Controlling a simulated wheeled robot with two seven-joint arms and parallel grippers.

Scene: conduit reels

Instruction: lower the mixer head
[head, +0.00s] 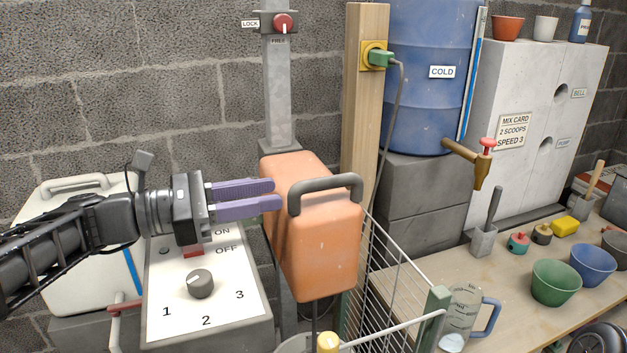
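The mixer head (312,250) is an orange block mounted on a grey upright column (277,95). A grey bar handle (322,189) curves across its front upper part. A red lock knob (283,23) sits near the column's top, between LOCK and FREE labels. Below the head, a thin shaft (314,320) points down toward a bowl, partly cut off by the picture's bottom edge. My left gripper (262,195) is left of the handle, its purple fingers apart and pointing right, with nothing visible between them. The fingertips overlap the head's left side in view; contact cannot be told. My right gripper is out of view.
A control panel (230,299) with a speed dial (201,284) lies below my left gripper. A wire guard (400,275) stands right of the head. A wooden post (363,130) with a plugged cable stands behind. The bench (500,262) at right holds a jug (461,318) and bowls.

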